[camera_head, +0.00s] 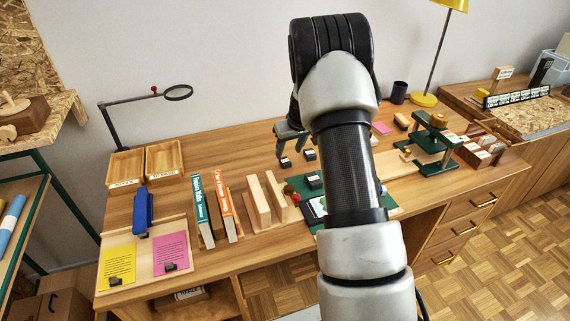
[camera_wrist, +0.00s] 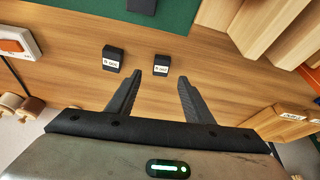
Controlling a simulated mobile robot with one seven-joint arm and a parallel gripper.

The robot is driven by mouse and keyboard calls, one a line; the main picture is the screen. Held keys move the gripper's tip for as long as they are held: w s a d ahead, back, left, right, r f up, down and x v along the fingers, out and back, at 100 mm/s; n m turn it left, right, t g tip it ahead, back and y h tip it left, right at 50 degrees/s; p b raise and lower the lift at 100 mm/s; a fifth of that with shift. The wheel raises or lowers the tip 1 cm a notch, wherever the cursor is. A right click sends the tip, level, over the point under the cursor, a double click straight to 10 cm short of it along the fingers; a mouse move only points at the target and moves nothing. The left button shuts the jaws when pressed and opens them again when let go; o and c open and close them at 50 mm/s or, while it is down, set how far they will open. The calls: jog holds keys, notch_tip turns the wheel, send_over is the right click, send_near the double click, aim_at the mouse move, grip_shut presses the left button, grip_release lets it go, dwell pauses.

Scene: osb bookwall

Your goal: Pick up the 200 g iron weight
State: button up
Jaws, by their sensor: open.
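Two small black weights with white labels stand side by side on the wooden desk; the labels are too small to read surely, so I cannot tell which is 200 g. My gripper (camera_wrist: 172,78) is open and empty, pointing down over the desk behind the weights. It also shows in the head view (camera_head: 291,138), partly hidden by my arm.
A green mat (camera_wrist: 178,14) with dark blocks lies beyond the weights. Wooden blocks (camera_head: 258,199) and upright books (camera_head: 201,209) stand to the left in the head view. A green press (camera_head: 431,141) stands right. Bare desk surrounds the weights.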

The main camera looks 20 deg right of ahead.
aim_at(285, 160)
jog(key=shift+x, duration=2.95)
jog(key=shift+s, duration=0.1)
grip_shut()
